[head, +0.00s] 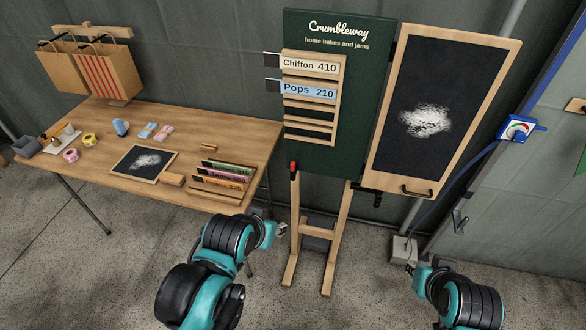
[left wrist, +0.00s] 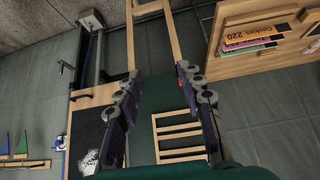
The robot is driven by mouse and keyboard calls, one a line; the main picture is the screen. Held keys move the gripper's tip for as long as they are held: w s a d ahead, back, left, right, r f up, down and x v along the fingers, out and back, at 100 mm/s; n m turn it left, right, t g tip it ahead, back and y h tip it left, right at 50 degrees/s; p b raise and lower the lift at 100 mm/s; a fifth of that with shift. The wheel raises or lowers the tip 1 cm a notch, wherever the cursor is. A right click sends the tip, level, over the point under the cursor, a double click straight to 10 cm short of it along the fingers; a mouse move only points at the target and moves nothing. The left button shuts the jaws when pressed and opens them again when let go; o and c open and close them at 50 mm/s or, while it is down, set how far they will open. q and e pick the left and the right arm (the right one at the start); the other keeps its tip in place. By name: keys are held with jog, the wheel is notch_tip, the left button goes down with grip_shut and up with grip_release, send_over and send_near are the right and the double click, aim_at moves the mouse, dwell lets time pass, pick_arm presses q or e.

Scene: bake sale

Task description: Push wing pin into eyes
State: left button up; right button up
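The easel sign (head: 325,150) has a dark green board and wooden legs. A framed chalkboard wing (head: 440,110) stands at its right side, with a handle (head: 418,191) low on it. Small black hardware (head: 372,197) sits at the bottom where board and wing meet; I cannot tell pin from eyes there. My left gripper (head: 280,229) is left of the easel's legs, below the board. In the left wrist view its fingers (left wrist: 158,74) are apart and empty, with the easel beyond. My right gripper (head: 411,269) is low, right of the easel; its fingers are too small to judge.
A wooden table (head: 240,135) at left holds paper bags (head: 108,68), tape rolls, a small chalkboard (head: 145,161) and a card rack (head: 220,180). A red-tipped black item (head: 293,170) is at the easel's left leg. A blue switch box (head: 518,129) hangs at right.

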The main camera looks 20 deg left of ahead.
pick_arm(q)
jog(key=w+a+f+t+b, duration=0.1)
jog(key=w+f+t+b, duration=0.15)
jog(key=w, duration=1.35)
jog(key=t+b, duration=0.1)
jog(key=t, duration=0.4)
send_near(292, 167)
jog(key=w, duration=0.4)
jog(key=shift+y, duration=0.3)
jog(key=b+x, duration=0.1)
jog(key=x, duration=0.2)
jog(key=f+b+x, duration=0.1)
jog(key=x, duration=0.2)
jog(key=shift+w+d+b, duration=0.1)
jog(key=shift+w+b, duration=0.05)
jog(key=shift+b, duration=0.15)
jog(key=shift+w+f, duration=0.1)
jog(key=shift+w, duration=0.25)
jog(key=shift+c, duration=0.3)
grip_shut()
